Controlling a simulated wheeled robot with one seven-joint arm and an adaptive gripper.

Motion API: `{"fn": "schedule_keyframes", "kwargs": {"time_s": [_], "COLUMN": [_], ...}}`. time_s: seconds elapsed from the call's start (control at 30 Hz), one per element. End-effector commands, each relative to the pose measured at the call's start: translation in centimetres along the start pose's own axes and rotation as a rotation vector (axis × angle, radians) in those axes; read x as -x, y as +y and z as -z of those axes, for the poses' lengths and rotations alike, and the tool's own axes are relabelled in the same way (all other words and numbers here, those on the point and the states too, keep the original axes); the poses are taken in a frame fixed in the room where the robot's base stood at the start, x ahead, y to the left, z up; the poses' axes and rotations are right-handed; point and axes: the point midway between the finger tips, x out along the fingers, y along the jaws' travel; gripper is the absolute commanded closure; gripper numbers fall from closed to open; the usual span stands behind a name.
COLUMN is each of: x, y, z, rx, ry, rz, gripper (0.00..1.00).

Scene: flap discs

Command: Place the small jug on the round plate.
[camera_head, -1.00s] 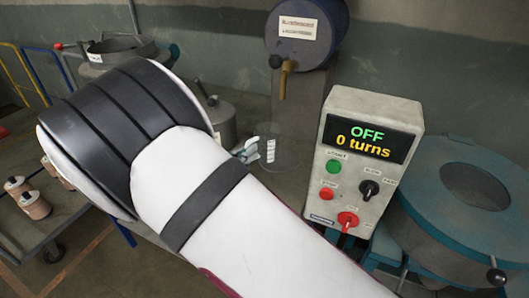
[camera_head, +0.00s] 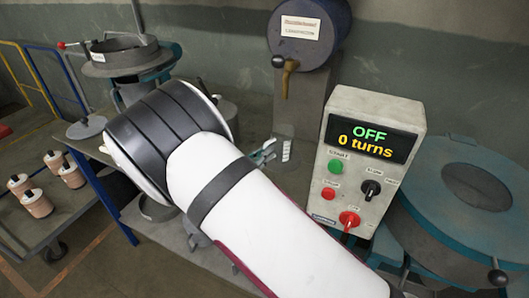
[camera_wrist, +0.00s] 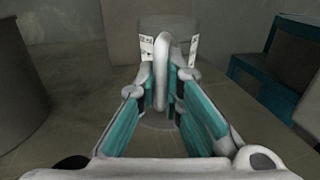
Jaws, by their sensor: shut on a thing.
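The small jug (camera_head: 286,151) is see-through with white scale marks, and stands upright in front of the grey pedestal in the head view. My gripper (camera_head: 266,152) is at its left side, partly hidden by my arm. In the wrist view my gripper (camera_wrist: 161,95) has its teal fingers closed around the pale upright handle of the jug (camera_wrist: 180,25). The jug body is beyond the fingertips, and its lower part is hidden by the handle and fingers. I cannot make out the round plate with certainty in either view.
A control box (camera_head: 365,165) reading "OFF, 0 turns" stands right of the jug. A blue-grey drum machine (camera_head: 465,205) is at far right. A blue barrel with a tap (camera_head: 305,35) is behind. A cart at left holds several brown weights (camera_head: 37,203).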

Motion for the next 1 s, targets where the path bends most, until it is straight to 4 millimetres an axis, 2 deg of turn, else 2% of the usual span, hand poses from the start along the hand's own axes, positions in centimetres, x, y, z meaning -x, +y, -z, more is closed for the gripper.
{"fn": "schedule_keyframes", "kwargs": {"time_s": [0.17, 0.2, 0.27, 0.67, 0.77, 1.0], "x": [0.0, 0.0, 0.0, 0.3, 1.6, 6.5], "y": [0.0, 0.0, 0.0, 0.0, 0.1, 0.1], "z": [0.4, 0.3, 0.3, -0.1, 0.0, 0.0], "rx": [0.001, 0.001, 0.001, 0.000, 0.001, 0.000], "ry": [-0.001, 0.000, 0.000, 0.001, 0.001, 0.001], "rz": [0.000, 0.000, 0.000, -0.001, -0.004, -0.004], "gripper": [1.00, 0.83, 0.72, 0.72, 0.72, 0.72]}}
